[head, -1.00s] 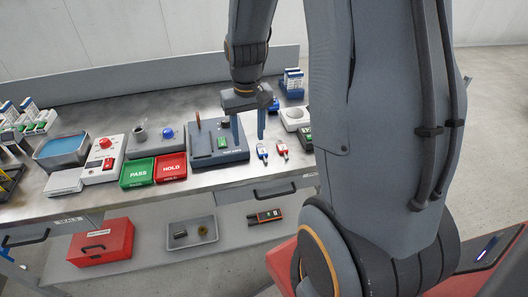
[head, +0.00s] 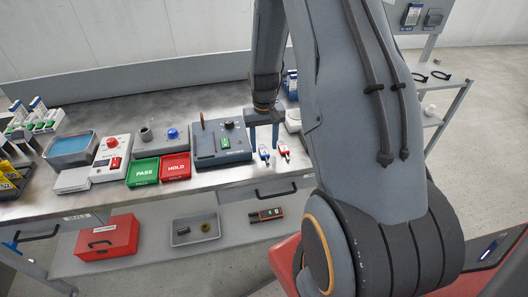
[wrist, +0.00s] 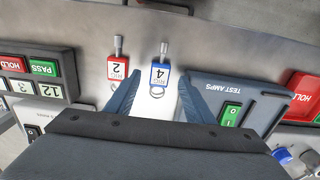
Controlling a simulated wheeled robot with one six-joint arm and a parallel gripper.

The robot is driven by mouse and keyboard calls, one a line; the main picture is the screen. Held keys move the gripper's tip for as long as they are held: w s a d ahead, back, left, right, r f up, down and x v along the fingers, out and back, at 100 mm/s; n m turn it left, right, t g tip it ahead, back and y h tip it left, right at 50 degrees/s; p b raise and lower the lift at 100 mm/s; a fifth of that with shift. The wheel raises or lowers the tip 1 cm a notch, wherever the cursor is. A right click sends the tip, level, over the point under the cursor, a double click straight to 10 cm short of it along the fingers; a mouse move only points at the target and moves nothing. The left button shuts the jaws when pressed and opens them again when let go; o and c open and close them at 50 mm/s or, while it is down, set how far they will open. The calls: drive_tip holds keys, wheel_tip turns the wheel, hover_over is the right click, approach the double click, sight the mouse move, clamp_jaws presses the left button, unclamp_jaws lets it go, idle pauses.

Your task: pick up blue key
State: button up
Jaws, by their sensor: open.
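The blue key (wrist: 160,73), with a white label marked 4 and a ring, lies flat on the metal bench. In the head view the blue key (head: 264,153) is beside the grey test station. My gripper (wrist: 152,98) is open, with one finger on each side of the blue key's ring end in the wrist view. Nothing is held. In the head view my gripper (head: 264,132) hangs over the bench just behind the keys. A red key (wrist: 117,68) marked 2 lies to the left of the blue one in the wrist view; it also shows in the head view (head: 284,150).
The grey test amps station (head: 220,145) stands close beside the blue key. Green PASS (head: 143,171) and red HOLD (head: 176,166) trays lie further left. Another unit with PASS and HOLD labels (wrist: 42,68) is beyond the red key. Bench between keys and front edge is clear.

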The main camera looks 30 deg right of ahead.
sight(264, 153)
drive_tip(key=shift+f, duration=1.15)
drive_tip(key=c, duration=1.1)
drive_tip(key=shift+r, duration=0.1)
